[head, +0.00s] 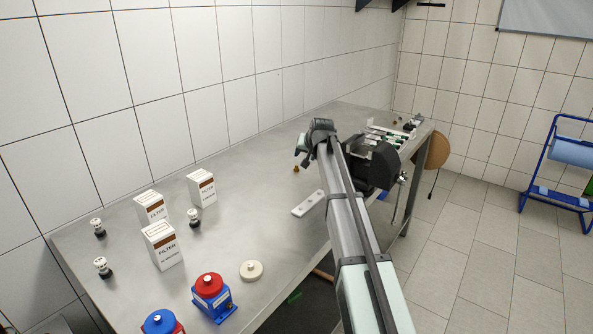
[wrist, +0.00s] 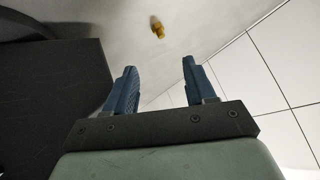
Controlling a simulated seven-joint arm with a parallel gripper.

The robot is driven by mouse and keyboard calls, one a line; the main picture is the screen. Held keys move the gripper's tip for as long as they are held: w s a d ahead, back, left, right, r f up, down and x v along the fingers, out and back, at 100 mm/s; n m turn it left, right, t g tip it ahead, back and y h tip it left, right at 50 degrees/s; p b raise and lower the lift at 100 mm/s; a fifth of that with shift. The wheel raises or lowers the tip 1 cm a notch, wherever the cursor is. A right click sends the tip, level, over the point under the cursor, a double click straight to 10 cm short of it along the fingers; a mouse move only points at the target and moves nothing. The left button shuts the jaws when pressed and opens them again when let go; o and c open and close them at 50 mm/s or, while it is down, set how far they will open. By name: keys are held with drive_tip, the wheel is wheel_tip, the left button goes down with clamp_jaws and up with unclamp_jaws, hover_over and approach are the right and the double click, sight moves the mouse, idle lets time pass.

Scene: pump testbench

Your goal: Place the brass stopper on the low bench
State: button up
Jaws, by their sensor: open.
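A small brass stopper (head: 296,169) lies on the grey metal bench top, left of my arm in the head view. In the wrist view the brass stopper (wrist: 157,28) shows beyond the fingertips, apart from them, at the upper middle. My gripper (wrist: 158,75) is open, with two blue fingers spread and nothing between them. In the head view the end of my arm (head: 322,130) is above the bench near the stopper, and the fingers are hard to make out. I cannot tell which surface is the low bench.
A white strip (head: 308,203) lies on the bench nearer the front. Several white filter boxes (head: 162,245), small black-and-white parts (head: 194,218), a cream disc (head: 251,270) and red-and-blue pumps (head: 212,297) stand at the near left. Small parts (head: 395,132) crowd the far end. A tiled wall runs behind.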

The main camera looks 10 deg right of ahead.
drive_tip(key=n, duration=0.4)
approach(297, 169)
drive_tip(key=w, duration=0.3)
drive_tip(key=shift+a+f, duration=0.1)
drive_tip(key=shift+f, duration=0.15)
drive_tip(key=shift+x, duration=2.95)
drive_tip(key=shift+s+a+f, duration=0.1)
drive_tip(key=shift+s+a, duration=0.05)
drive_tip(key=shift+s, duration=0.05)
clamp_jaws()
